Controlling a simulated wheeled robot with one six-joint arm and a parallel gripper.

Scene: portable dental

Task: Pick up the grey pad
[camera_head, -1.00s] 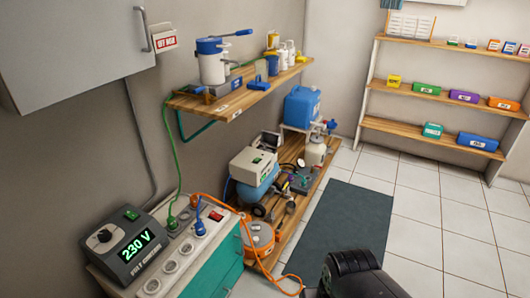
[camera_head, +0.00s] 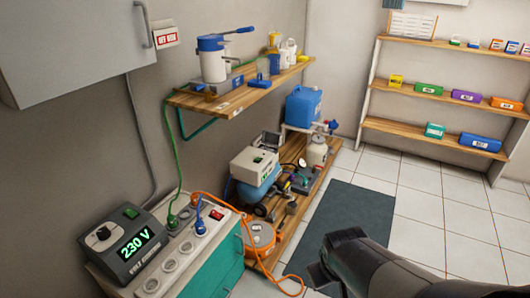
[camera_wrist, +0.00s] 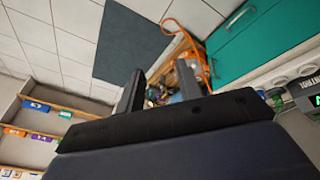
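My gripper (camera_wrist: 160,74) shows in the wrist view with its two dark fingers apart and nothing seen between them. In the head view my dark wrist and gripper (camera_head: 326,276) are at the lower middle, in front of the floor mat. No grey pad can be singled out with certainty. Small grey and dark items (camera_head: 291,207) lie on the low wooden platform (camera_head: 302,217), too small to identify. A flat dark grey mat (camera_head: 338,222) lies on the floor beside that platform; it also shows in the wrist view (camera_wrist: 130,45).
A compressor with a blue tank (camera_head: 258,173), a blue canister (camera_head: 303,106) and an orange hose reel (camera_head: 260,236) crowd the platform. An orange cable (camera_head: 268,270) hangs near the teal cabinet (camera_head: 214,276). A wall shelf (camera_head: 236,97) overhangs. Tiled floor at right is clear.

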